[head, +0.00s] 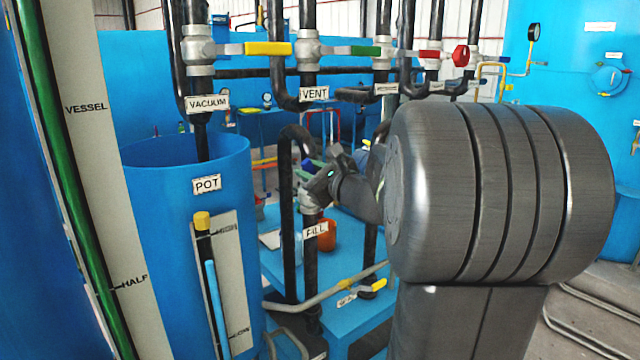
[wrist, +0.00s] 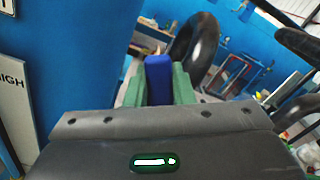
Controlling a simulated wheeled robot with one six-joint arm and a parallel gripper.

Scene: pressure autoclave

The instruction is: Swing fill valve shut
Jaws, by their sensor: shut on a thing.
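The fill valve (head: 308,198) is a grey body on a dark vertical pipe, above the FILL label (head: 315,230). Its blue handle (head: 312,165) shows only in part in the head view, with my gripper in front of it. In the wrist view, the blue handle (wrist: 158,78) stands between the green fingers of my gripper (wrist: 158,88). The fingers are shut on it from both sides. My dark wrist and arm hide part of the valve in the head view, so the handle's exact angle is hard to tell.
The blue pot (head: 150,200) stands at left. Above are the yellow vacuum handle (head: 268,48), the green vent handle (head: 365,51) and a red handle (head: 430,56). A dark curved pipe (wrist: 195,45) is close behind the fingers. A blue table (head: 345,320) holds an orange cup (head: 327,238).

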